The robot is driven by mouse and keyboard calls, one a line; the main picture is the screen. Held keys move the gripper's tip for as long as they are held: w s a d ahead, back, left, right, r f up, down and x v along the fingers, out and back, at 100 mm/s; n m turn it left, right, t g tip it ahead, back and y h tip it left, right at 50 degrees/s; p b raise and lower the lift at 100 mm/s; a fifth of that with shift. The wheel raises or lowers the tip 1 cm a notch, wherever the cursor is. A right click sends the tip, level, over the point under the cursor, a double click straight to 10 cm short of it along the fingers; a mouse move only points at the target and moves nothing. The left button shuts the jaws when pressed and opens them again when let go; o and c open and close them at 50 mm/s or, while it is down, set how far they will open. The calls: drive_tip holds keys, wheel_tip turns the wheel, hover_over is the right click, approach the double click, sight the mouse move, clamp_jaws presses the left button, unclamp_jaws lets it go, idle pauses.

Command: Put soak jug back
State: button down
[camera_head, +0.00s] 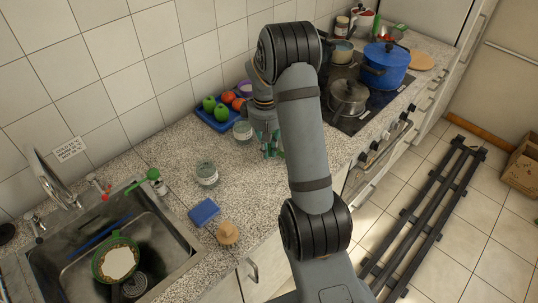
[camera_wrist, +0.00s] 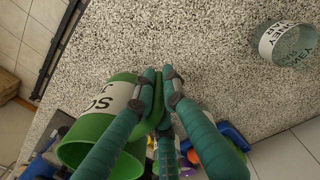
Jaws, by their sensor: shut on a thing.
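The green soak jug (camera_wrist: 92,132) shows at the left of the wrist view. It has a white label whose visible lettering starts "SO". My gripper (camera_wrist: 160,72) has teal-wrapped fingers, shut on a green part at the jug's right side, apparently its handle. The fingers cover much of that part. In the head view, my gripper (camera_head: 269,146) is low over the counter, beyond my arm, and the jug is mostly hidden there. I cannot tell whether the jug touches the counter.
A glass jar (camera_head: 207,173) and another (camera_head: 243,130) stand on the counter (camera_head: 175,150). A blue fruit tray (camera_head: 217,122) lies at the back, left of the stove pots (camera_head: 348,97). A sponge (camera_head: 204,212) and wooden brush (camera_head: 228,234) lie near the sink (camera_head: 185,258).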

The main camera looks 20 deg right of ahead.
drive_tip(key=shift+a+f, duration=0.2)
drive_tip(key=shift+f, duration=0.05)
wheel_tip(320, 180, down, 4)
drive_tip(key=shift+w+d+r+p, duration=0.1)
drive_tip(key=shift+d+r+p, duration=0.1)
drive_tip(key=shift+p, duration=0.35)
drive_tip(key=shift+a, duration=0.1)
drive_tip(key=shift+f+b, duration=0.25)
drive_tip(key=shift+b, duration=0.05)
drive_tip(key=c, duration=1.8)
unclamp_jaws()
drive_tip(key=shift+r, duration=0.1)
